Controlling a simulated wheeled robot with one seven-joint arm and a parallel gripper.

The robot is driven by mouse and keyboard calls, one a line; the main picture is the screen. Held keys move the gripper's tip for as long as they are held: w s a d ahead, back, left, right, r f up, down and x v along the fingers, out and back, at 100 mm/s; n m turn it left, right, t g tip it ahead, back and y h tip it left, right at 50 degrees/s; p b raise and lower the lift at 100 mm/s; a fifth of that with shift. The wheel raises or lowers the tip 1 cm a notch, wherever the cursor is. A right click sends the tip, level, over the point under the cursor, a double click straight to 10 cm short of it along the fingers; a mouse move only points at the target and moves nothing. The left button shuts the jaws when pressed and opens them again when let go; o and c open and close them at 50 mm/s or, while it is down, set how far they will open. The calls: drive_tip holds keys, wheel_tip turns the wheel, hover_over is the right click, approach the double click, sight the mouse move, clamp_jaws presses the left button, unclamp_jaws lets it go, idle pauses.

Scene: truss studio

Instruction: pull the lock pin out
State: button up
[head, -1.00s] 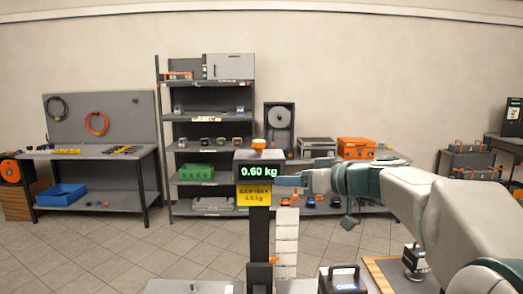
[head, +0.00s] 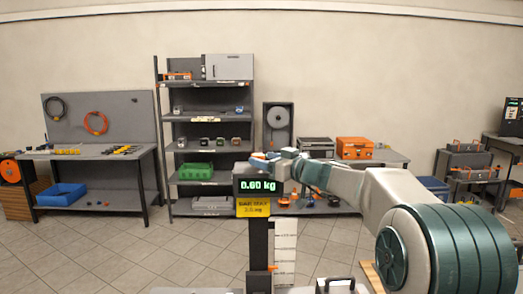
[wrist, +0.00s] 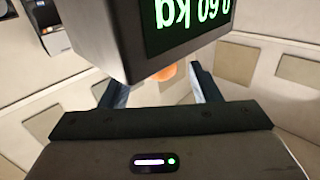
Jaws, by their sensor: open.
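An orange knob (wrist: 165,73), which I take for the lock pin's head, shows partly behind the display box (wrist: 150,35) in the wrist view. In the head view the knob (head: 257,156) sits above the display box (head: 258,187), which reads 0.60 kg on a dark post. My gripper (wrist: 160,78) is open, with one blue-grey finger on each side of the knob in the picture. In the head view my gripper (head: 268,157) is level with the knob, just above the box. Whether the fingers touch the knob, and the pin's shaft, cannot be seen.
A dark handled weight (head: 336,286) stands low at right. Shelving (head: 210,125) and a workbench (head: 90,165) stand farther back. Open floor lies at left.

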sight(263, 156)
drive_tip(key=shift+x, duration=0.9)
clamp_jaws()
drive_tip(key=shift+r+b, duration=0.45)
drive_tip(key=shift+r, duration=1.4)
unclamp_jaws()
drive_tip(key=shift+s, duration=0.1)
drive_tip(key=shift+f, duration=0.1)
